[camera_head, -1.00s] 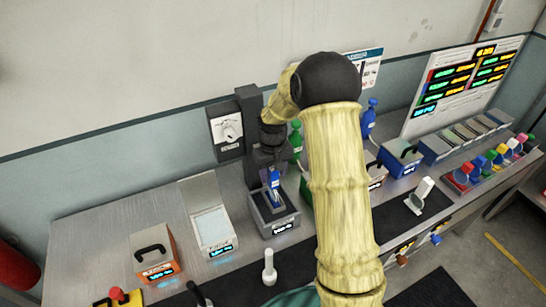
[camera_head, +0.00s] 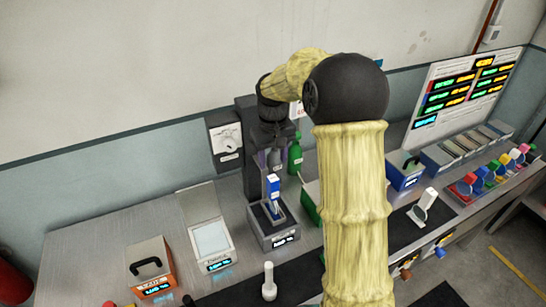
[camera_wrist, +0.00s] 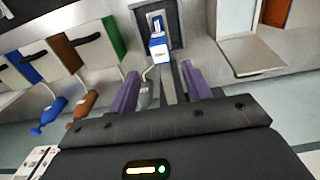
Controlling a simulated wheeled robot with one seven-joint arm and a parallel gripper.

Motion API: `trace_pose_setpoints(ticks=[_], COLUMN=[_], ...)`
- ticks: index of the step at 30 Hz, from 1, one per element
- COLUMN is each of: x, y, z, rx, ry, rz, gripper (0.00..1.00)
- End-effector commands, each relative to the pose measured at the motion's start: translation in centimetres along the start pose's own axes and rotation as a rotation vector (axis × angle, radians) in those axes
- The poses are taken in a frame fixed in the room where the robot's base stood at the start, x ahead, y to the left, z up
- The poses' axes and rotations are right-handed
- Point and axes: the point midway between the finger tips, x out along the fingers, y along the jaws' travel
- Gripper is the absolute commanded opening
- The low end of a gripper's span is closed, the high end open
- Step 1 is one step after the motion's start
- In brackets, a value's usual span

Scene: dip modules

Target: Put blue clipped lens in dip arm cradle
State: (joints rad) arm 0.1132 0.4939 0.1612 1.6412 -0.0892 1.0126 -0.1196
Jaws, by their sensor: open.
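The blue clipped lens (camera_head: 273,186) stands upright at the grey dip station (camera_head: 280,238), over its tank opening. In the wrist view its blue clip with a white label (camera_wrist: 159,50) lies just beyond my fingertips, in front of the grey tank (camera_wrist: 172,18). My gripper (camera_wrist: 160,72) has its two purple fingers spread apart, with no lens between them. In the head view my gripper (camera_head: 268,157) is above the clip, against the dark column of the station. The cradle itself is hard to make out, so I cannot tell exactly how the clip is seated.
A white-lidded box (camera_head: 211,239) and an orange box (camera_head: 153,267) stand left of the station. A green bottle (camera_head: 295,155) is behind it on the right. A white-handled tool (camera_head: 269,282) stands in front. A blue box (camera_head: 401,170) is farther right.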

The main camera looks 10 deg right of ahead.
Motion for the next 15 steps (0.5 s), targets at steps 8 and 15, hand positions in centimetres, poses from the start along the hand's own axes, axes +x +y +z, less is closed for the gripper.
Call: trace_pose_setpoints(ticks=[8,15], x=[0.0,0.4], y=[-0.1,-1.1], z=[0.1,3.8], rx=[0.001,0.027], ry=[0.001,0.041], rz=[0.001,0.014], gripper=[0.49,0.49])
